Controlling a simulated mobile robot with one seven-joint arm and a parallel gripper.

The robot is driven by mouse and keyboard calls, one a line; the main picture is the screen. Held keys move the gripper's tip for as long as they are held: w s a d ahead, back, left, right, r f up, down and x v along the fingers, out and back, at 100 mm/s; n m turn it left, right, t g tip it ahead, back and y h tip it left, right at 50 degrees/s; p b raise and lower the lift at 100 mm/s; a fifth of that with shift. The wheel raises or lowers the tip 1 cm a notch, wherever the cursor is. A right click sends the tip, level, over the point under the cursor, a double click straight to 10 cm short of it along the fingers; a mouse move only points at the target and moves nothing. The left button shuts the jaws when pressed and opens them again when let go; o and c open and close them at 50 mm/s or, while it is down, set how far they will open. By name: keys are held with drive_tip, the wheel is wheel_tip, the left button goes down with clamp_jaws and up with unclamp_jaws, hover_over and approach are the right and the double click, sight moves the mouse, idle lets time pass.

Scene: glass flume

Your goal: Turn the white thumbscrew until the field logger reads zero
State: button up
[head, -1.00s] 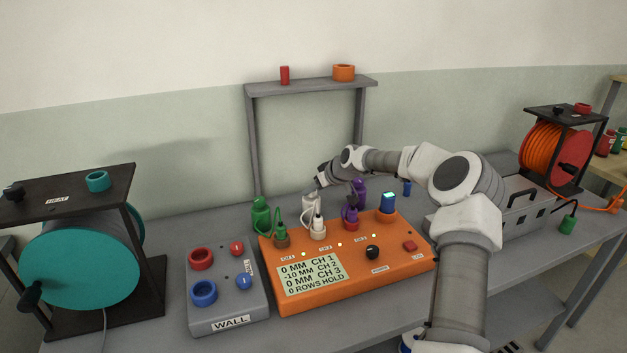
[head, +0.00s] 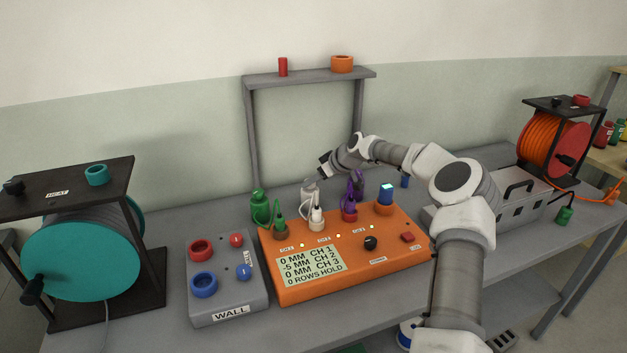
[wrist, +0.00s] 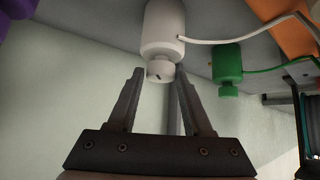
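The field logger (head: 350,280) is the orange box on the bench in the head view. Its screen (head: 311,268) reads 0 MM CH 1, -5 MM CH 2, 0 MM CH 3, 0 ROWS HOLD. The white gauge (head: 309,192) stands behind it, between a green and a purple one. In the wrist view the white thumbscrew (wrist: 160,72) is the small knob on the end of the white gauge body (wrist: 163,28). My gripper (wrist: 160,76) is open, with a fingertip on either side of the thumbscrew's outline. In the head view its fingers are hard to make out.
The green gauge (head: 260,205) and purple gauge (head: 356,184) stand close on either side. A grey WALL box (head: 228,290) is left of the logger, a teal reel (head: 80,265) farther left. A grey frame (head: 310,77) rises behind.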

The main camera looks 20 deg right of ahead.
drive_tip(key=shift+o, duration=1.3)
drive_tip(key=v, duration=1.7)
drive_tip(key=shift+d+p, duration=0.15)
drive_tip(key=shift+p, duration=0.15)
drive_tip(key=shift+s, duration=0.15)
